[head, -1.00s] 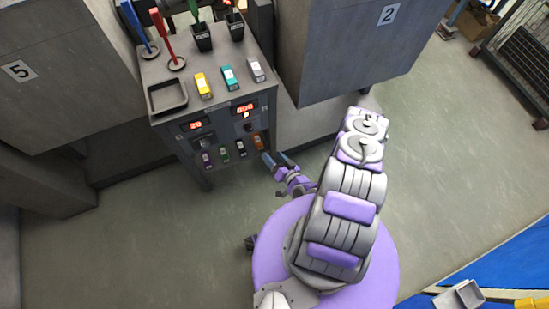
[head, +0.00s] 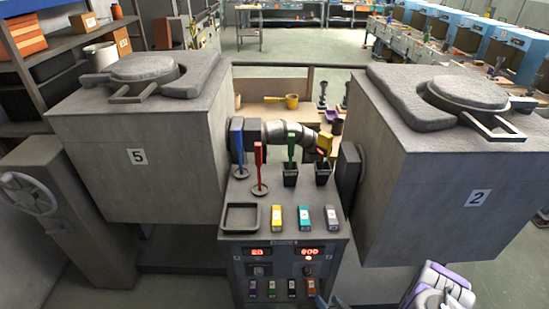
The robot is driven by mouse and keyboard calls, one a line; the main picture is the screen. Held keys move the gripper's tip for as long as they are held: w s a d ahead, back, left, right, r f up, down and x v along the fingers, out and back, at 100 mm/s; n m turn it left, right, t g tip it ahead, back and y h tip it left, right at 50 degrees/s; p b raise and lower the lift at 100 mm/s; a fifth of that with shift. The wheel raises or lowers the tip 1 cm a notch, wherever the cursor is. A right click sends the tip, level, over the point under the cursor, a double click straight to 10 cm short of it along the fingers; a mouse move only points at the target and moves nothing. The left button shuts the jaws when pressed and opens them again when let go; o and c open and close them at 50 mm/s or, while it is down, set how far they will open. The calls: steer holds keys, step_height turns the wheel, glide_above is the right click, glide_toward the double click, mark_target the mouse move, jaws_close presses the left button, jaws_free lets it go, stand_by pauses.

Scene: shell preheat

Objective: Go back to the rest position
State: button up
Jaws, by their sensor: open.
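My gripper (head: 326,301) shows only as blue-grey fingertips at the bottom edge, open, in front of the lower right of the grey control console (head: 240,222). It is close to an orange block (head: 310,287) in the console's lower front row; whether they touch I cannot tell. My arm (head: 440,288), white and purple, shows partly at the bottom right. The rest of the gripper is cut off by the frame.
Grey box units marked 5 (head: 137,190) and 2 (head: 430,195) flank the console. Floor is open at right.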

steer(key=w+d+r+n+g+h, duration=0.2)
steer(key=d+r+g, duration=0.15)
steer(key=r, duration=0.65)
steer(key=w+d+r+n+g+h, duration=0.1)
steer(key=d+r+g+h, duration=0.2)
steer(key=r, duration=0.7)
steer(key=s+a+r+m+g+h, duration=0.1)
steer(key=s+a+r+g, duration=0.15)
steer(key=s+r, duration=0.6)
steer(key=s+a+r+g, duration=0.25)
steer(key=s+r, duration=0.35)
steer(key=r, duration=0.6)
steer(key=s+a+r, duration=0.2)
steer(key=s, duration=0.4)
steer(key=s+a+r+g+y, duration=0.1)
steer(key=s+a+r, duration=0.2)
steer(key=s, duration=0.3)
steer(key=s+a+r+m+g, duration=0.1)
steer(key=s+a+r, duration=0.1)
steer(key=s, duration=0.4)
steer(key=shift+a+r, duration=0.3)
steer(key=shift+a, duration=0.15)
steer(key=shift+s+g, duration=0.1)
steer(key=shift+g, duration=0.15)
